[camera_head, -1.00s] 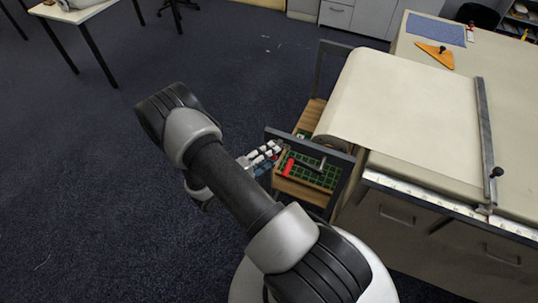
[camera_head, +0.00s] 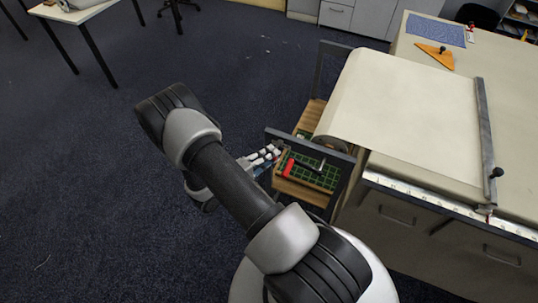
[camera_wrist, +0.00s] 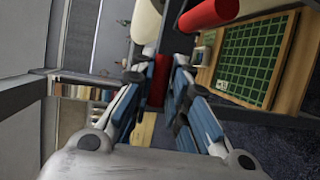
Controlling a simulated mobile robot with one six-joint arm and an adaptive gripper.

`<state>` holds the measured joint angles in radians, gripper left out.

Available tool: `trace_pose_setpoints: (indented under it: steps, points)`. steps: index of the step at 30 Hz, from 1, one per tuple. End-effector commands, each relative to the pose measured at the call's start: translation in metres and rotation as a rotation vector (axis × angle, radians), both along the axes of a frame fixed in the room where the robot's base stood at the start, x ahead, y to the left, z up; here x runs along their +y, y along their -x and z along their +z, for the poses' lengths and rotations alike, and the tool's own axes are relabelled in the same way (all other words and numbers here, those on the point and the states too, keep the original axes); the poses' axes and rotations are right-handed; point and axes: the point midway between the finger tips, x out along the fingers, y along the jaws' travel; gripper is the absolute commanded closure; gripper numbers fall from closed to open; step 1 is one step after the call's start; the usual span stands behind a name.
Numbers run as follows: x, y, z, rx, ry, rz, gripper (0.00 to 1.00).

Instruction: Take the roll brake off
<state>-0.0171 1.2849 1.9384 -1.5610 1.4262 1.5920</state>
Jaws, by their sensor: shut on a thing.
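My gripper (camera_head: 278,150) is at the outer side of the dark roll stand (camera_head: 340,152), left of the table. In the wrist view, my gripper (camera_wrist: 160,85) is closed around a red piece between its blue fingers. This piece looks like the roll brake's handle (camera_wrist: 158,93); its other end is hidden by the fingers. A separate red crank grip (camera_head: 289,168) with a dark arm is near the stand, just right of my fingers. It also shows large at the top of the wrist view (camera_wrist: 212,12). The pale cloth roll (camera_head: 340,142) lies behind the stand's side plate.
A wooden shelf with a green grid mat (camera_head: 318,175) sits low by the stand. Cloth (camera_head: 400,105) spreads over the long table (camera_head: 515,120), with a metal bar (camera_head: 484,130) across it. An orange triangle (camera_head: 436,55) lies farther back. The floor (camera_head: 90,170) at left is clear.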

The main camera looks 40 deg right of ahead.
Motion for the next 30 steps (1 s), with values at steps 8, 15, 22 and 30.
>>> trace_pose_setpoints:
  steps: [8,15,22,30]
  points:
    - [-0.001,-0.002,0.005,-0.002,-0.006,-0.001,1.0]
    - [-0.005,-0.003,0.018,0.029,-0.09,-0.002,1.0]
    - [-0.015,-0.007,0.036,0.096,-0.257,-0.004,1.0]
    - [-0.032,-0.014,0.053,0.191,-0.493,-0.005,1.0]
